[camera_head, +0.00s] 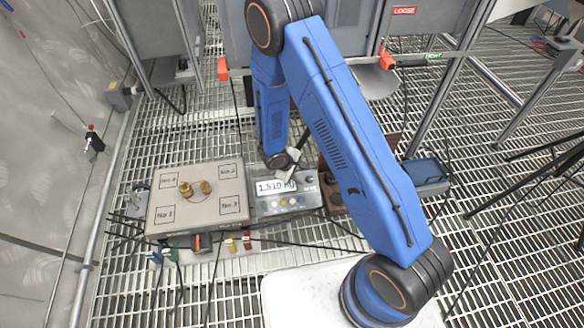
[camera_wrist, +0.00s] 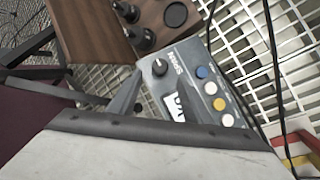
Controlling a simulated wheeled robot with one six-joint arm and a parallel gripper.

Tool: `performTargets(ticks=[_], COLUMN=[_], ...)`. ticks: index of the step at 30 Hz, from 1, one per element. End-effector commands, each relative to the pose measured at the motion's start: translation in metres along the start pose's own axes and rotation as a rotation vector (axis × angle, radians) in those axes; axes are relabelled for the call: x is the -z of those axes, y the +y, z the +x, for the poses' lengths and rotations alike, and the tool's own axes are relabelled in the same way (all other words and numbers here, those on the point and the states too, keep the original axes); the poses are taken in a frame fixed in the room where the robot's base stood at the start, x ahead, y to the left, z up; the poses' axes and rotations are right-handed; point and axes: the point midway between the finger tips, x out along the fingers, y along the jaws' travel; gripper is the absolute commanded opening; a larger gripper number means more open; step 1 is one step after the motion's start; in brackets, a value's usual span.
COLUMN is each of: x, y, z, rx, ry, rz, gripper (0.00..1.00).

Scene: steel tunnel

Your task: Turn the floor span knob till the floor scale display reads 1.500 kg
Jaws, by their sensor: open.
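The floor scale display (camera_head: 275,187) on the grey indicator box reads what looks like 1.510 kg, with my gripper partly in front of it. The span knob (camera_wrist: 160,67) is a small black knob beside the SPAN label in the wrist view. My gripper (camera_head: 287,160) is open above the box's back edge in the head view. In the wrist view its dark fingers reach up from the pale wrist part, just below the knob and apart from it. Brass weights (camera_head: 186,189) stand on the scale platform (camera_head: 200,215), left of the display.
Coloured round buttons (camera_wrist: 211,88) run along the box beside the knob. A brown wooden box (camera_wrist: 140,25) with black knobs stands close by. Black cables (camera_wrist: 275,70) cross the grating. A blue tray (camera_head: 424,172) lies to the right. Steel legs and hoppers stand behind.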

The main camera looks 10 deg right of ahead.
Motion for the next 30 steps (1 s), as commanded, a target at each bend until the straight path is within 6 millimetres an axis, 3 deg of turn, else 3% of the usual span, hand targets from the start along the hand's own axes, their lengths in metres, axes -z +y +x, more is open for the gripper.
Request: performTargets(ticks=[9, 15, 21, 30], x=[0.001, 0.0, 0.0, 0.0], y=[0.0, 0.0, -0.001, -0.001], z=[-0.058, -0.086, -0.099, -0.1], rx=[-0.001, 0.0, 0.0, 0.001], ry=[0.003, 0.002, 0.0, -0.001], rz=[0.001, 0.001, -0.001, -0.001], gripper=[0.45, 0.45, 0.45, 0.45])
